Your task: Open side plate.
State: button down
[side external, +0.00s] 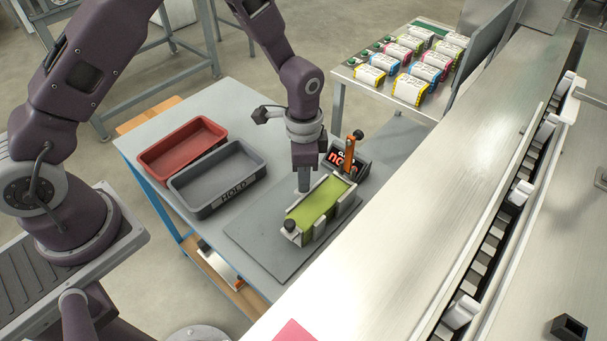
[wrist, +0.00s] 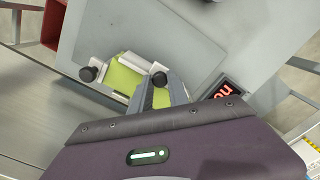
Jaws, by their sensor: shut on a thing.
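A small fixture with pale metal side plates (side external: 318,228) stands on a grey base board, holding a green bed (side external: 318,205). The fixture also shows in the wrist view, with its green bed (wrist: 124,80). One black knob (side external: 291,225) is at the near end; in the wrist view a black knob (wrist: 88,74) is at left and a second black knob (wrist: 160,79) is at the fingertips. My gripper (side external: 304,188) points down at the far left side of the fixture. Its fingers (wrist: 161,88) are shut on the side plate's knob, partly hiding the plate.
An orange lever (side external: 350,155) stands beside a black display with red characters (side external: 338,161). A red bin (side external: 183,148) and a grey HOLD bin (side external: 217,178) are at left. A conveyor (side external: 440,170) runs along the right. Wrapped packs (side external: 410,88) lie on a back table.

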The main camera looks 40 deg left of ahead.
jog(key=a, duration=0.9)
jog(key=shift+d+r, duration=0.1)
jog(key=c, duration=1.3)
grip_release()
jog(key=shift+o, duration=0.2)
notch_tip(320, 180, up, 7)
